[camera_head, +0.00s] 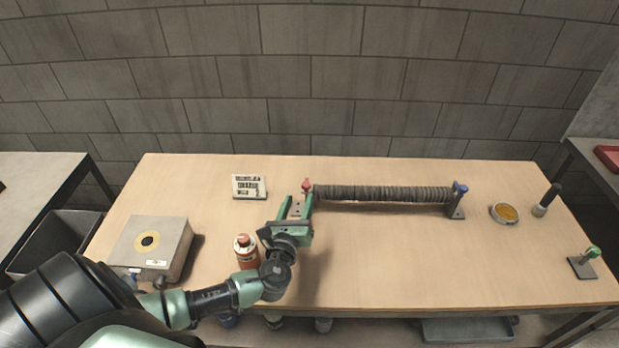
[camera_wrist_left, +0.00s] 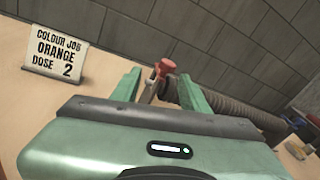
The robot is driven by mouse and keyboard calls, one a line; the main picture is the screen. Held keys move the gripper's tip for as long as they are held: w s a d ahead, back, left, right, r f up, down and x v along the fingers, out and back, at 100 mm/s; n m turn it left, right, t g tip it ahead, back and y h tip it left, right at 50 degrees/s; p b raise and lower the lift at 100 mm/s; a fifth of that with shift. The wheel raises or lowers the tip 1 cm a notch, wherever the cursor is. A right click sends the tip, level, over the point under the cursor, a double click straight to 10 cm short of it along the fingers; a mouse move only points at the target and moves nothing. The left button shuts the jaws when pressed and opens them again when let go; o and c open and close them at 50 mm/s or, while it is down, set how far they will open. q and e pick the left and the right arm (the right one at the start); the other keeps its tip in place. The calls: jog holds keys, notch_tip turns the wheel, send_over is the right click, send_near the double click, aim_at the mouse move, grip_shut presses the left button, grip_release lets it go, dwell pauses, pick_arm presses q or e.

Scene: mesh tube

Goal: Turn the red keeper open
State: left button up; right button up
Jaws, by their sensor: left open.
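The red keeper (camera_head: 307,186) sits on top of the left end support of a long dark ribbed tube (camera_head: 385,193). In the left wrist view the red keeper (camera_wrist_left: 164,68) shows between the fingers of my left gripper (camera_wrist_left: 158,84). In the head view my left gripper (camera_head: 294,207) is open, just in front of the keeper, with its fingers pointing toward it. I cannot tell whether a finger touches it. The ribbed tube (camera_wrist_left: 235,108) runs off behind the right finger. My right gripper is not in view.
A sign (camera_head: 249,187) reads "COLOUR JOB ORANGE DOSE 2". A blue keeper (camera_head: 460,188) tops the tube's right support. A grey box (camera_head: 152,247), an orange bottle (camera_head: 246,252), a dish of orange-yellow material (camera_head: 504,213) and a green-topped stand (camera_head: 584,262) are on the table. The front middle is clear.

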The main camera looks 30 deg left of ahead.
aim_at(308, 182)
pick_arm(q)
jog(key=m, duration=0.1)
jog(key=w+m, duration=0.1)
jog(key=w+m+t+h, duration=0.1)
jog(key=m, duration=0.1)
jog(key=shift+a+r, duration=0.25)
jog(key=shift+r, duration=0.05)
jog(key=p+x, duration=0.1)
jog(key=x, duration=0.6)
jog(key=shift+w, duration=0.25)
grip_shut()
